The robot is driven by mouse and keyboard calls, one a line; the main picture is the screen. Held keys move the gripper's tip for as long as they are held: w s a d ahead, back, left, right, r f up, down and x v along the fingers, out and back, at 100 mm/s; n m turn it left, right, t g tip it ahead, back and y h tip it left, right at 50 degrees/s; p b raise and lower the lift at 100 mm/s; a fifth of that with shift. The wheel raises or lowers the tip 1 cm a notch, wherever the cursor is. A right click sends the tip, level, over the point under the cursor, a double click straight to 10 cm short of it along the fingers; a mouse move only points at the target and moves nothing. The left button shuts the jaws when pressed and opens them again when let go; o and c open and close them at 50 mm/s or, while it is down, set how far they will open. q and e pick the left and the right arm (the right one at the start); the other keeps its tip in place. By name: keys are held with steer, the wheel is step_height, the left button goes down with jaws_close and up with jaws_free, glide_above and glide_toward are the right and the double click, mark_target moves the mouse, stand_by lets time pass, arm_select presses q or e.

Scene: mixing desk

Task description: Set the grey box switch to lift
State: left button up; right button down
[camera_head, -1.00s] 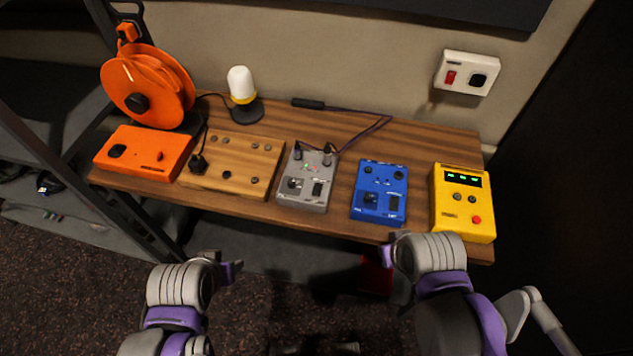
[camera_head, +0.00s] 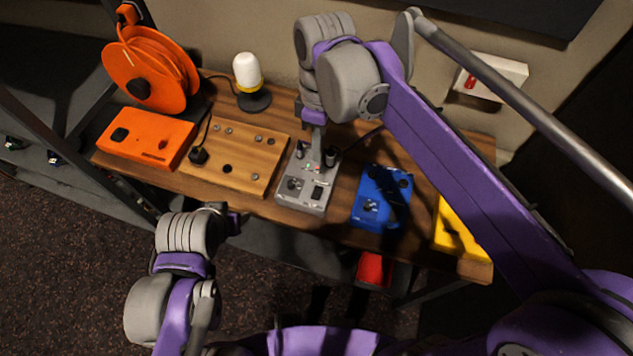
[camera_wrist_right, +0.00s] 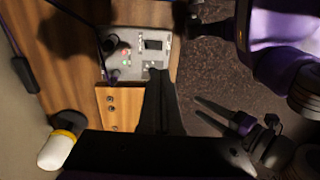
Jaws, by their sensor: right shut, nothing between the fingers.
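The grey box (camera_head: 304,190) sits mid-desk between the wooden board and the blue box. It has a black knob, a dark rocker switch (camera_head: 318,192), small red and green lights, and plugs at its back. The switch's labels are too small to read. My right gripper (camera_head: 315,148) is shut and empty, pointing down above the back of the box. In the right wrist view its fingertips overlap the edge of the grey box (camera_wrist_right: 128,66); whether they touch cannot be told. My left gripper (camera_head: 236,222) hangs in front of the desk; its fingers look apart in the wrist view (camera_wrist_right: 206,112).
The blue box (camera_head: 375,215) stands to the right, with the yellow box (camera_head: 452,240) partly behind my right arm. The wooden board (camera_head: 240,165), orange box (camera_head: 150,140), cable reel (camera_head: 150,75) and white-topped lamp (camera_head: 247,75) lie to the left. A cable runs from the grey box.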

mark_target(315, 197)
steer(key=shift+s, duration=0.1)
steer(key=shift+f, duration=0.15)
steer(key=f, duration=0.4)
steer(key=s+f, duration=0.1)
steer(key=f, duration=0.8)
steer(key=shift+s+a+f, duration=0.25)
steer(key=shift+f, duration=0.1)
